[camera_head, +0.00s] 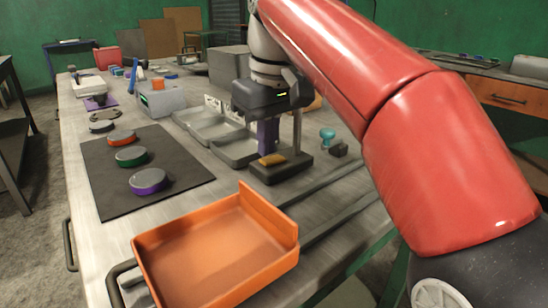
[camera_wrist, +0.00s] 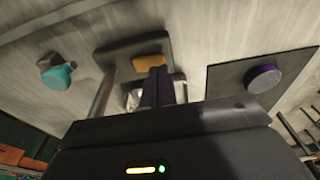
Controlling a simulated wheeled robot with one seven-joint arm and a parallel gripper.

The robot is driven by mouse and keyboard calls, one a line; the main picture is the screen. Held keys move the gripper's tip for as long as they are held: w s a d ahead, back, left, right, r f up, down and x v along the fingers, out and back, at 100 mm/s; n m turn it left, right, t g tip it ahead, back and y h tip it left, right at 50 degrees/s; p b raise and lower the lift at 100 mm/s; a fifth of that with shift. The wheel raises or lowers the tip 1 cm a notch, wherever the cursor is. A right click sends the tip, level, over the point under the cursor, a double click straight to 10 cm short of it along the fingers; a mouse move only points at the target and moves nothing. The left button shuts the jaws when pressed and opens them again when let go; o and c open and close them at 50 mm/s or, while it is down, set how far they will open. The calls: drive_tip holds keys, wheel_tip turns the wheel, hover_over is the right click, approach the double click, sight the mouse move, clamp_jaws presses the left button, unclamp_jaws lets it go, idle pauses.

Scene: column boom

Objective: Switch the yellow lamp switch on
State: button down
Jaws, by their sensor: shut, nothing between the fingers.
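The yellow lamp switch (camera_head: 272,160) is a small ochre-yellow piece on a dark rectangular base (camera_head: 290,172) with a thin upright post. It also shows in the wrist view (camera_wrist: 149,62), near the far side of the base. My gripper (camera_head: 268,151) points down over the base, its purple fingers together and empty. In the wrist view the fingertips (camera_wrist: 158,72) are just beside the switch, seen against its lower edge. I cannot tell whether they touch it. The lamp's upper part is hidden behind my gripper and arm.
An orange tray (camera_head: 215,255) stands at the near edge. A dark mat (camera_head: 110,185) holds purple, green and orange round pieces. Grey trays (camera_head: 205,125) lie left of my gripper. A teal knob (camera_head: 327,134) stands right of the base. Bare table lies between mat and base.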

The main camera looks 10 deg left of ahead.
sight(267, 160)
drive_tip(key=shift+f+b, duration=0.4)
drive_tip(key=shift+f, duration=0.2)
wheel_tip(267, 160, up, 3)
drive_tip(key=p, duration=0.3)
drive_tip(key=shift+r, duration=2)
